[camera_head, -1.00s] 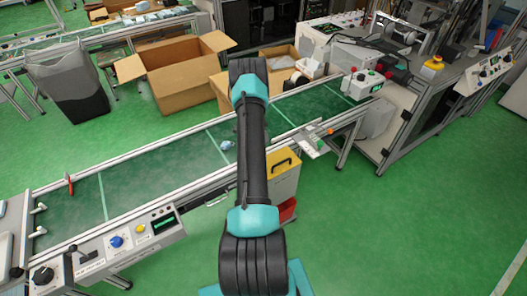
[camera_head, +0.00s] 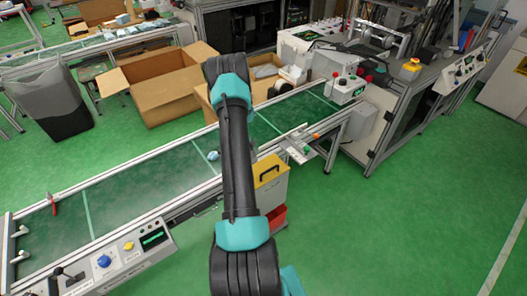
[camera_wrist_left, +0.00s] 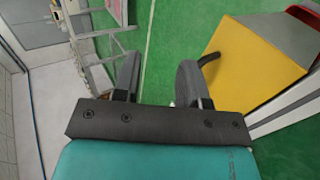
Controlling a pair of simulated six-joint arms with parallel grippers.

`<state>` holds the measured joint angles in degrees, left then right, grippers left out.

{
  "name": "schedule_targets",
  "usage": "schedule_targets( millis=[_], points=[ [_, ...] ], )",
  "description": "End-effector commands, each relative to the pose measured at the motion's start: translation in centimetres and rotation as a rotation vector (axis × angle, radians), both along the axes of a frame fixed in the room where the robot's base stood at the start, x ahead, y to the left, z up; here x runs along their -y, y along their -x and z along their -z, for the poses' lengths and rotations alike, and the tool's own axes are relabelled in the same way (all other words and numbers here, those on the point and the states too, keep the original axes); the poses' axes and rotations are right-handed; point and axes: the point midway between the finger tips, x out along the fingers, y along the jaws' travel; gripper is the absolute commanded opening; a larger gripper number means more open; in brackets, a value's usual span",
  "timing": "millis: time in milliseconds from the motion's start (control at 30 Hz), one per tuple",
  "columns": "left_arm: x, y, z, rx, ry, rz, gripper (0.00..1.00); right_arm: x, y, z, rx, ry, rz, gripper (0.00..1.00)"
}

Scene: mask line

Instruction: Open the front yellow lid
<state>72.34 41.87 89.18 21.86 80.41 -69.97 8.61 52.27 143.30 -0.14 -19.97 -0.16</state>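The yellow lid (camera_head: 267,171) with a black handle tops a white cabinet below the front side of the conveyor, just right of my arm in the head view. It looks closed. In the left wrist view the yellow lid (camera_wrist_left: 245,70) fills the right side, its black handle (camera_wrist_left: 209,60) near the right finger. My left gripper (camera_wrist_left: 157,62) is open and empty, with green floor showing between its fingers. The handle is beside the fingers, not between them. In the head view my arm hides this gripper. My right gripper is in neither view.
A red bin (camera_head: 277,217) sits low on the cabinet below the lid. The green conveyor (camera_head: 150,185) runs behind, with a small bluish item (camera_head: 213,156) on it. Cardboard boxes (camera_head: 160,90) stand beyond. The floor at right is clear.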

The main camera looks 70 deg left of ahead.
Motion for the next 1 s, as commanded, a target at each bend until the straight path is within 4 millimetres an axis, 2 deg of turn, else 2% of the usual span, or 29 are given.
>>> schedule_targets(
  millis=[200, 367, 467, 700, 1000],
  points=[
    [0.2, -0.3, 0.2, -0.006, -0.001, 0.002, 0.39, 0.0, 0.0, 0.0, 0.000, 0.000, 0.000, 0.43],
    [2.2, -2.4, 1.6, -0.053, -0.019, 0.022, 0.39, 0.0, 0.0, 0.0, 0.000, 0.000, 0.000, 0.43],
    [4.7, -4.8, 3.3, -0.111, -0.051, 0.044, 0.39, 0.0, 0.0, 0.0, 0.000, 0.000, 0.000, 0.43],
    [13.1, -10.8, 7.5, -0.253, -0.184, 0.099, 0.39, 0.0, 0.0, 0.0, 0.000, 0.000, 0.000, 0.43],
    [24.0, -15.5, 10.4, -0.324, -0.386, 0.138, 0.39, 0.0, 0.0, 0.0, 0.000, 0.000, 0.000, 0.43]
  ],
)
